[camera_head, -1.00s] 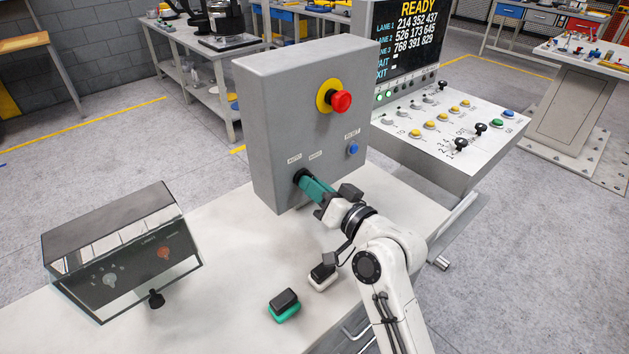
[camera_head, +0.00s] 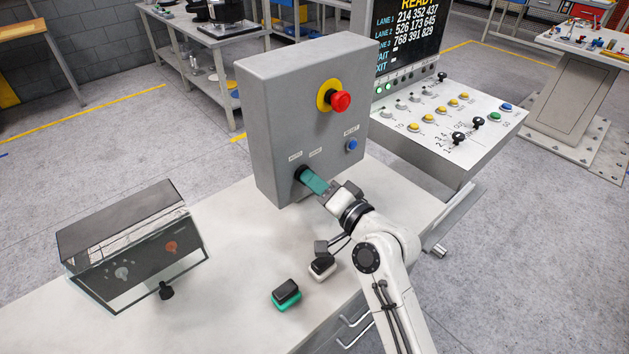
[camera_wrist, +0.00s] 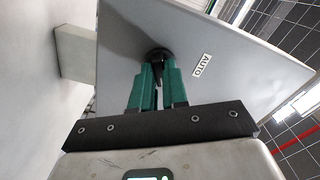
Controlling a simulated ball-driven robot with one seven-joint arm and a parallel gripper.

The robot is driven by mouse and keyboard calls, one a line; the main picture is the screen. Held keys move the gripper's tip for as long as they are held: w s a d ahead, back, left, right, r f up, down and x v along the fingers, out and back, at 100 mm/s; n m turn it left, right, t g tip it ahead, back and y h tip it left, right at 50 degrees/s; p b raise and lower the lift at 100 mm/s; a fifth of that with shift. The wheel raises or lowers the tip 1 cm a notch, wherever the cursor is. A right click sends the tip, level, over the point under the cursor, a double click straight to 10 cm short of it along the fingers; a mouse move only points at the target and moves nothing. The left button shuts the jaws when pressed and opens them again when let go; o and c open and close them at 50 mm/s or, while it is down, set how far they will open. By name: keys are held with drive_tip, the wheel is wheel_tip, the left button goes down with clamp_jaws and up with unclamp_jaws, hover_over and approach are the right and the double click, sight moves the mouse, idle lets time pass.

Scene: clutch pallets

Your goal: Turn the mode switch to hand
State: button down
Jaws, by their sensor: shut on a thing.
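The mode switch (camera_wrist: 158,54) is a black round knob low on the front of a grey control box (camera_head: 268,125). Labels for auto and hand sit above it, and the AUTO label (camera_wrist: 202,65) shows in the wrist view. My gripper (camera_head: 306,180) has green fingers, and their tips are at the switch, closed on its black handle. In the wrist view the fingers (camera_wrist: 158,75) hide most of the handle, so I cannot tell exactly which way it points. The wrist view is rolled relative to the box.
The box also has a red emergency button (camera_head: 340,101) and a blue reset button (camera_head: 351,145). A glass-fronted case (camera_head: 120,212) stands left on the bench. Two small black-topped blocks, one green-based (camera_head: 286,300) and one white-based (camera_head: 320,272), lie before the box.

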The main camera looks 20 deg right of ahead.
drive_tip(key=c, duration=1.1)
unclamp_jaws()
drive_tip(key=shift+c, duration=0.2)
drive_tip(key=b+v, duration=0.2)
drive_tip(key=v, duration=0.8)
drive_tip(key=shift+s+d+b, duration=0.15)
drive_tip(key=shift+s+b, duration=0.25)
drive_tip(key=s+f+n+g+h, duration=0.3)
drive_tip(key=s+f+n+g, duration=0.4)
drive_tip(key=f, duration=0.5)
drive_tip(key=s+d+f+g+h, duration=0.1)
drive_tip(key=s+f+g, duration=0.2)
drive_tip(key=s, duration=0.4)
drive_tip(key=s+d+f+g+h, duration=0.1)
drive_tip(key=s+d+f+g, duration=0.1)
drive_tip(key=s, duration=0.5)
drive_tip(key=s+d+f+n+g, duration=0.1)
drive_tip(key=s+f+g, duration=0.3)
drive_tip(key=s+f, duration=0.1)
drive_tip(key=shift+s+d+f+h, duration=0.25)
drive_tip(key=shift+s+h, duration=0.15)
drive_tip(key=shift+s, duration=0.5)
